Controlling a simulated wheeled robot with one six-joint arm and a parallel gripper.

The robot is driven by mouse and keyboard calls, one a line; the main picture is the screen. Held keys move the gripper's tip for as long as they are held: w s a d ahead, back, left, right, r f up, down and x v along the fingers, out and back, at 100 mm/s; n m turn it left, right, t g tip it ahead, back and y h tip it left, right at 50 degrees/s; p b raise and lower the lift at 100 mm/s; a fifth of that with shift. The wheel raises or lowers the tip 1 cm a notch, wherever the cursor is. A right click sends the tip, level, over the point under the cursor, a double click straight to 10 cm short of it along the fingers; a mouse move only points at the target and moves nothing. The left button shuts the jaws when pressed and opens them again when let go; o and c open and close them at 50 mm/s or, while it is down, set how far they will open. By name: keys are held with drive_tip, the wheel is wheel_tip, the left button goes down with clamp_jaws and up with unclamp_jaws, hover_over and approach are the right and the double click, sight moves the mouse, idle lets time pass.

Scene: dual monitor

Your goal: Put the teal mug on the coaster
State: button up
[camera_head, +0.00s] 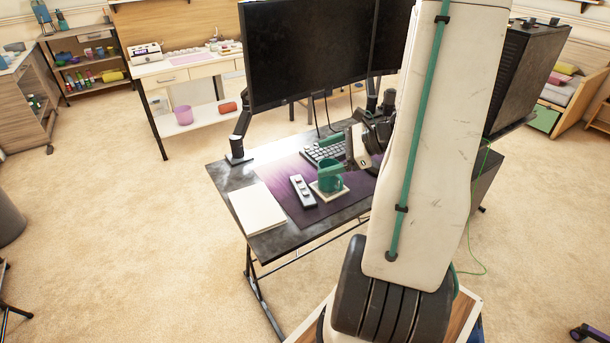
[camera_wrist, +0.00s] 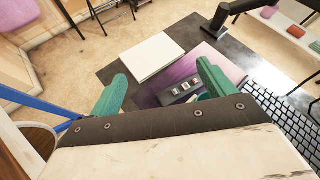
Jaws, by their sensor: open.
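The teal mug (camera_head: 330,181) stands upright in the head view, on the pale square coaster (camera_head: 331,198), whose rim shows around its base. The coaster lies on the purple desk mat. My gripper (camera_head: 323,156) is open, with teal fingers spread just above and behind the mug; one finger overlaps the mug's top in the picture. I cannot tell whether it touches the mug. In the wrist view my gripper (camera_wrist: 163,76) shows two parted teal fingers with nothing held between their tips. The mug and coaster are not clearly seen there, perhaps hidden by the gripper body.
A grey button pad (camera_head: 302,191) lies left of the mug, and a white notebook (camera_head: 257,208) lies farther left. A keyboard (camera_head: 325,152) lies behind the mug. A monitor (camera_head: 305,50) stands on an arm at the back. My arm hides the desk's right part.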

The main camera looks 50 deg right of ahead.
drive_tip(key=s+a+r+n+g, duration=0.1)
drive_tip(key=a+r+n+g, duration=0.35)
drive_tip(key=a+n, duration=0.4)
drive_tip(key=s+a+r+n+g, duration=0.1)
drive_tip(key=a+r+n+g, duration=0.35)
drive_tip(key=a, duration=0.65)
drive_tip(key=s+a+r+n+h, duration=0.3)
drive_tip(key=s+n, duration=0.2)
drive_tip(key=n, duration=0.1)
drive_tip(key=s+a+r+n+h, duration=0.3)
drive_tip(key=s+n+h, duration=0.1)
drive_tip(key=s+n, duration=0.2)
drive_tip(key=shift+s+a+r+n, duration=0.3)
drive_tip(key=shift+a+n, duration=0.05)
drive_tip(key=shift+n, duration=0.35)
